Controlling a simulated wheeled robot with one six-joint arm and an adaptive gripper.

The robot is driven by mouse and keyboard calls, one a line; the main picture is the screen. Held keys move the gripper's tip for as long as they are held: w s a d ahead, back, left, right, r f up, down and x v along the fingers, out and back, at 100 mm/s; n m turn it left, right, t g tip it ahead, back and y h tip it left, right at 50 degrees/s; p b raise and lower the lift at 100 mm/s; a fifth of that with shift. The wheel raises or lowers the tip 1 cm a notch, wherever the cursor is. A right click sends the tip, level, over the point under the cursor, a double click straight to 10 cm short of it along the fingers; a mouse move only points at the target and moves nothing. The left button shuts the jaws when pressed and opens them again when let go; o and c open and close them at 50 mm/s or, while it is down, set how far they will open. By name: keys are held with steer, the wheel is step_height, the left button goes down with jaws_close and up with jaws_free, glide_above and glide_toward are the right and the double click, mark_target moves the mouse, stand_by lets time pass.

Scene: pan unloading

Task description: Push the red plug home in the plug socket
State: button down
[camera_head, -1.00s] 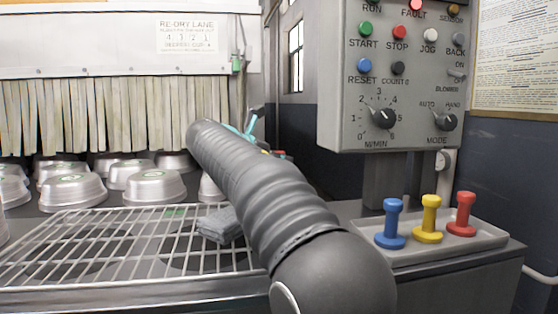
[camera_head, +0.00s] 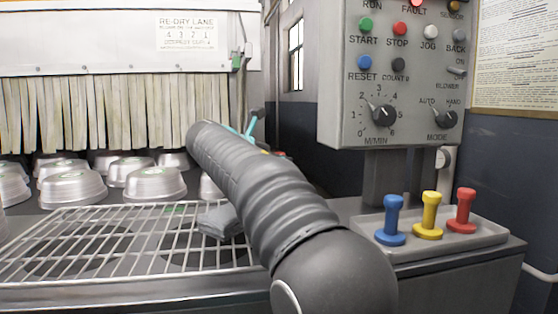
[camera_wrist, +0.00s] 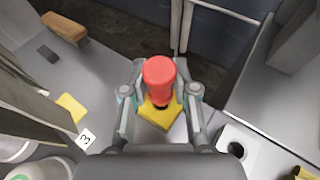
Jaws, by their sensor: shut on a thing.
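In the wrist view, the red plug (camera_wrist: 159,72) stands between the fingers of my gripper (camera_wrist: 160,82), which is shut on it. Its rounded red head faces the camera. A yellow square piece (camera_wrist: 158,112) shows directly below the plug; I cannot tell whether it is the plug socket, or how deep the plug sits. In the head view, my arm hides the plug, and only small teal parts of my gripper (camera_head: 246,131) show past its far end.
A pale block with a dark round hole (camera_wrist: 257,143) lies right of my gripper. A brown-handled brush (camera_wrist: 66,27) lies upper left. Metal pans (camera_head: 73,188), a wire rack (camera_head: 95,250) and a grey cloth (camera_head: 222,222) are left of my arm; a peg tray (camera_head: 410,250) and control box (camera_head: 350,110) are right.

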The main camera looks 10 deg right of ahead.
steer(key=shift+f+b, duration=0.35)
steer(key=shift+f, duration=0.8)
stand_by(0.8)
steer(key=c, duration=0.8)
jaws_free()
steer(key=v, duration=1.2)
